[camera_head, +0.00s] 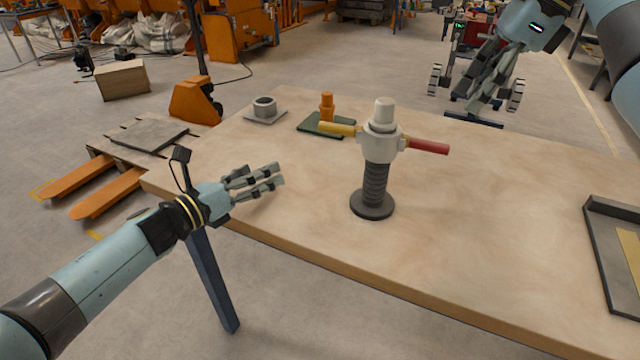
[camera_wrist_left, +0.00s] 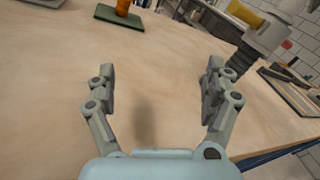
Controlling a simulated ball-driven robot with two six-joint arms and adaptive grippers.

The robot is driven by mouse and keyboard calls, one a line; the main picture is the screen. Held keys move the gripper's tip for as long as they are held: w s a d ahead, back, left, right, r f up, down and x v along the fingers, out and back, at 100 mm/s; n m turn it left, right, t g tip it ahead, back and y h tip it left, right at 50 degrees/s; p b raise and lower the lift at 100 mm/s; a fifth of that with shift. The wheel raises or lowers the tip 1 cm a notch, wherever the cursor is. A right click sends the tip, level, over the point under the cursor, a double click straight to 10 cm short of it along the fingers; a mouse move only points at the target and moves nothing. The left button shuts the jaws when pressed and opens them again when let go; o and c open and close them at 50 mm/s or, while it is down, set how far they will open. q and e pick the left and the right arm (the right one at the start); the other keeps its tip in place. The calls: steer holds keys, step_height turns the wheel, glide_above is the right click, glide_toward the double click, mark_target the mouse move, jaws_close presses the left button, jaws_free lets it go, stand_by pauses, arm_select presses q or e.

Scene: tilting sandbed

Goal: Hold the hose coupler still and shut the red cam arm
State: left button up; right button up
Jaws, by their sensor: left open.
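The hose coupler (camera_head: 383,145) is a pale grey body with a light cap, upright on a dark ribbed hose (camera_head: 375,182) with a round base on the table. Its red cam arm (camera_head: 428,147) sticks out to the right, roughly level. A yellow cam arm (camera_head: 338,129) sticks out to the left. My left gripper (camera_head: 281,175) is open and empty, left of the coupler and apart from it. In the left wrist view the coupler (camera_wrist_left: 264,36) is at the upper right, partly cut off. My right gripper (camera_head: 470,100) hangs beyond the table's far edge, away from the coupler; its finger gap is unclear.
The wooden table (camera_head: 290,225) is clear around the hose base. A green plate (camera_head: 318,127) with an orange fitting (camera_head: 327,106) and a grey plate with a ring (camera_head: 264,107) lie at the back left. A dark-edged tray (camera_head: 608,262) lies at the right edge.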

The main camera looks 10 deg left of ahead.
mark_target(369, 164)
arm_select(q)
steer(key=s+d+r+m+g+h, duration=0.1)
steer(key=s+d+r+m+h, duration=0.15)
steer(key=d, duration=0.45)
steer(key=s+d+r+m+g+h, duration=0.1)
steer(key=s+d+m, duration=0.1)
steer(key=d+m, duration=0.35)
steer(key=shift+n, duration=0.6)
steer(key=x, duration=0.4)
steer(key=d+x, duration=0.1)
steer(key=x, duration=0.2)
steer(key=s+x, duration=0.1)
steer(key=x, duration=0.3)
steer(key=shift+w+d+r, duration=0.15)
steer(key=shift+w+d, duration=0.05)
steer(key=shift+d, duration=0.15)
